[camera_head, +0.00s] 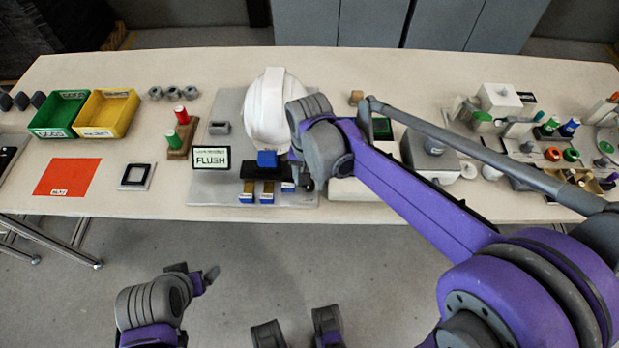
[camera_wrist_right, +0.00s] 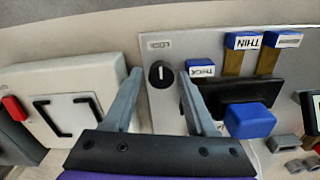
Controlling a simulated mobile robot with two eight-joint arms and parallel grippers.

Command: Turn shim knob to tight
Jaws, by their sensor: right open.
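The shim knob (camera_wrist_right: 161,74) is a small round black knob with a white pointer line, on a grey plate, in the right wrist view. Its line runs roughly up and down in the picture. My right gripper (camera_wrist_right: 159,76) is open, with one finger on each side of the knob in the picture. I cannot tell whether either finger touches it. In the head view my right gripper (camera_head: 304,182) is over the right part of the plate (camera_head: 220,184), and the knob is hidden there. My left gripper (camera_head: 202,276) hangs before the table; its opening is unclear.
A black fixture with a blue block (camera_wrist_right: 250,120) stands beside the right finger. Blue-topped shims labelled THIN (camera_wrist_right: 243,41) and THICK (camera_wrist_right: 200,67) are close by. A white helmet shell (camera_head: 266,108) and a FLUSH display (camera_head: 211,159) stand on the plate. A pale box (camera_wrist_right: 85,78) lies left.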

